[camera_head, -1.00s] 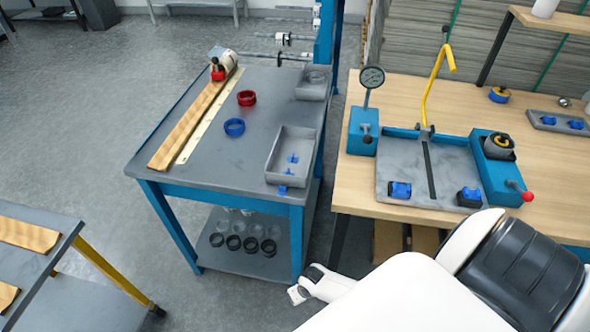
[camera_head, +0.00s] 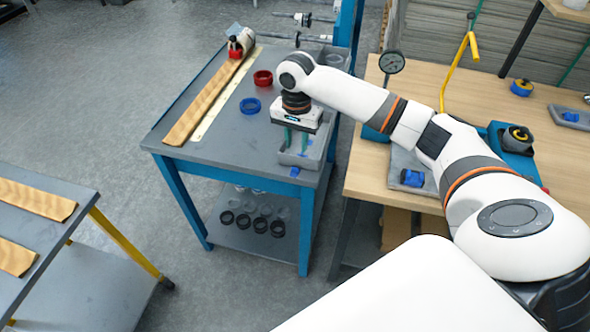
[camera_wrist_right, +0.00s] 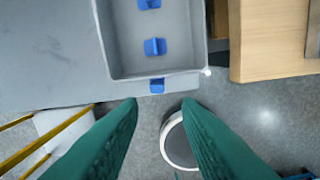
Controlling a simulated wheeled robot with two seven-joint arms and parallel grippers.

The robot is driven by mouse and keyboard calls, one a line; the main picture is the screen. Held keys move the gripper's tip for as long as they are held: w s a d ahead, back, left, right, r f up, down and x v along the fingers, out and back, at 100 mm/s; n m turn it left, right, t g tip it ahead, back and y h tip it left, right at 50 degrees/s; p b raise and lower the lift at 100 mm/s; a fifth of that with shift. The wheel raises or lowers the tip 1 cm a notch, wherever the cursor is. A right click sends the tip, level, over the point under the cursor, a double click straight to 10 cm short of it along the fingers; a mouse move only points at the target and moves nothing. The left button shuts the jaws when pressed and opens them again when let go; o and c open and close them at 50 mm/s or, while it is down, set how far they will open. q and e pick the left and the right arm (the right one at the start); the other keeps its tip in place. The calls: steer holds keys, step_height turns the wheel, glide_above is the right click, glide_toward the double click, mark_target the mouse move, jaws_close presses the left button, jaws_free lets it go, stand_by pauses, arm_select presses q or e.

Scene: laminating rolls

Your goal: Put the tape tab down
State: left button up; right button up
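My right gripper (camera_head: 296,145) hangs over the grey tray (camera_head: 301,161) on the blue-legged cart, fingers pointing down. In the right wrist view its green fingers (camera_wrist_right: 160,104) are apart with nothing between them. That view shows two blue tabs inside the tray (camera_wrist_right: 180,68), one in the middle (camera_wrist_right: 155,46) and one farther up (camera_wrist_right: 149,4). Another blue piece (camera_wrist_right: 157,86) sits just outside the tray's near wall, at the cart's edge; it also shows in the head view (camera_head: 294,172). I cannot tell which piece is the tape tab. My left gripper is not in view.
On the cart top (camera_head: 222,141) are a blue ring (camera_head: 250,106), a red ring (camera_head: 263,78) and a long wooden strip (camera_head: 208,104). A wooden bench (camera_head: 368,180) with a blue-framed device stands close on the right.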

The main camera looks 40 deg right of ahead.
mark_target(295, 167)
steer(key=f, duration=0.9)
steer(key=shift+w+a+f+p, duration=0.1)
steer(key=shift+w+f+p, duration=0.1)
steer(key=shift+f+p, duration=0.2)
jaws_close()
